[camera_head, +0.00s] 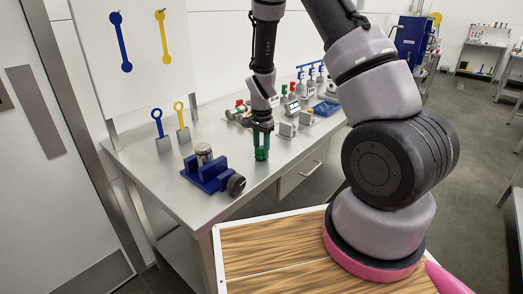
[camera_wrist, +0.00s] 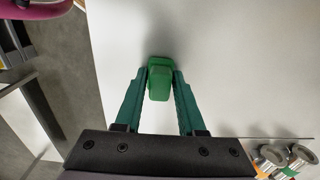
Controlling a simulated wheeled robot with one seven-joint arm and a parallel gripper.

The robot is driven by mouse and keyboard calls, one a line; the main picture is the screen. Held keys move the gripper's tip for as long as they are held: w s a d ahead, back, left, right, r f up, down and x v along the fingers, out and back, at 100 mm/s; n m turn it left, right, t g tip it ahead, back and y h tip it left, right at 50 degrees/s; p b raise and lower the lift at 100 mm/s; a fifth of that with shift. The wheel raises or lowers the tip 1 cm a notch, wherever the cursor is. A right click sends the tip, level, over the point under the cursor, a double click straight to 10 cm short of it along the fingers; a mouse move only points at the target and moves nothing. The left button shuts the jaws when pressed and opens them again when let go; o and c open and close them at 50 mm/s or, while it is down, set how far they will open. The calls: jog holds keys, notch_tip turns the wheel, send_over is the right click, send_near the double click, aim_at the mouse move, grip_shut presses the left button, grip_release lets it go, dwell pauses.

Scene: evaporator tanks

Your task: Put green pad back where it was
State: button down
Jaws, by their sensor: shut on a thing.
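My gripper (camera_head: 261,152) points down over the grey workbench (camera_head: 195,225), near its front edge in the head view. In the wrist view my gripper (camera_wrist: 159,85) has its two green fingers shut on the green pad (camera_wrist: 159,82), which sits between the fingertips. The pad is a small green block with a rounded outline. In the head view it is hard to tell the pad from the green fingers. I cannot tell whether it touches the bench top.
A blue vise (camera_head: 207,174) with a metal cylinder stands left of my gripper. Blue and yellow ring-handled tools (camera_head: 181,122) stand behind it. Several fittings (camera_head: 287,128) and a blue tray (camera_head: 326,108) are to the right. Bare bench lies around the gripper.

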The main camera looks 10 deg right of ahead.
jog(key=shift+f, duration=0.1)
jog(key=c, duration=0.5)
grip_release()
notch_tip(320, 180, up, 12)
notch_tip(320, 180, up, 17)
jog(key=n+t+y, duration=0.2)
jog(key=n+t, duration=0.1)
send_over(262, 147)
jog(key=s+d, duration=0.3)
jog(key=s, duration=0.4)
jog(key=s+d+r+n+t, duration=0.1)
jog(key=s+r+t, duration=0.1)
jog(key=s+r, duration=0.3)
jog(key=s+d+r+n+t, duration=0.1)
jog(key=s+r, duration=0.4)
jog(key=s, duration=0.5)
jog(key=shift+s+d+r+n+t, duration=0.2)
jog(key=shift+d+n+t, duration=0.1)
jog(key=shift+n+t, duration=0.4)
